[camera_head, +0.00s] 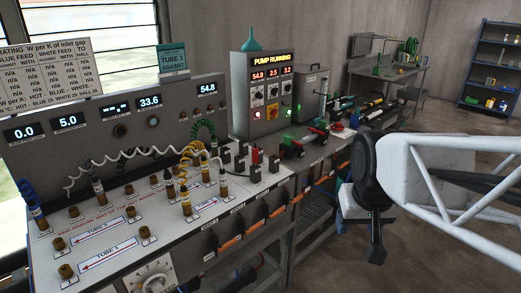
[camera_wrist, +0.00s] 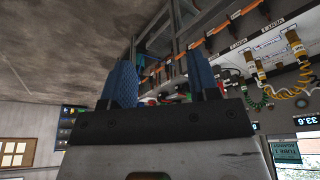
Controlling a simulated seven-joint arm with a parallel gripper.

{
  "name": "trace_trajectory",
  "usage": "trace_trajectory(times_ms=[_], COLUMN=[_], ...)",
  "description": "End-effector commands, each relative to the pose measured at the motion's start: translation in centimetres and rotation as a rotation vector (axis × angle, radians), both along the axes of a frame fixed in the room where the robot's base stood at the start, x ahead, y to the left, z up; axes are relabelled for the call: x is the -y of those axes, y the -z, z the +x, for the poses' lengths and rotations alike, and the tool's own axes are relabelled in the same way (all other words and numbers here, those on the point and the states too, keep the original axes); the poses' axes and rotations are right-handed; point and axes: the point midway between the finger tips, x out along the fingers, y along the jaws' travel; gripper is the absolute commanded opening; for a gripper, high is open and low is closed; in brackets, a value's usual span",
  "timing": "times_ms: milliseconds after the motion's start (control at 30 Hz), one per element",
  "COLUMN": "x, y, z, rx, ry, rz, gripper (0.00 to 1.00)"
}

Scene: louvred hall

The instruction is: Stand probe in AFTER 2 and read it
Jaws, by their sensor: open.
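Several probes with coiled leads stand upright in brass sockets on the white bench panel (camera_head: 130,262). The blue-lead probe (camera_head: 38,217) is at the far left, the white-lead probe (camera_head: 99,191) right of it. The socket labels are too small to read, so I cannot tell which is AFTER 2. My gripper (camera_head: 375,247) hangs right of the bench, well apart from the probes. In the wrist view its blue fingers (camera_wrist: 164,78) are spread and empty.
Displays (camera_head: 149,101) on the upright panel include 0.0, 5.0, 33.6 and 54.8. The pump box (camera_head: 266,92) reads PUMP RUNNING. Orange-handled valves (camera_head: 230,243) line the bench front. Red and green fittings (camera_head: 293,149) lie farther along. Open floor (camera_head: 325,270) lies below my gripper.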

Motion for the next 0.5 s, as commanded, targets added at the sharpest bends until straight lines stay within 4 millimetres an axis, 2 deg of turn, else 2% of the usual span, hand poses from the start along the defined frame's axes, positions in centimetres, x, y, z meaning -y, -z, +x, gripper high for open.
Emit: trace_trajectory(times_ms=[100,500], x=[-0.9,-4.8], y=[-0.5,-1.3], z=[3.9,16.5], rx=[0.024,0.116], ry=[-0.019,-0.08], rz=[0.001,0.008], gripper=[0.55,0.55])
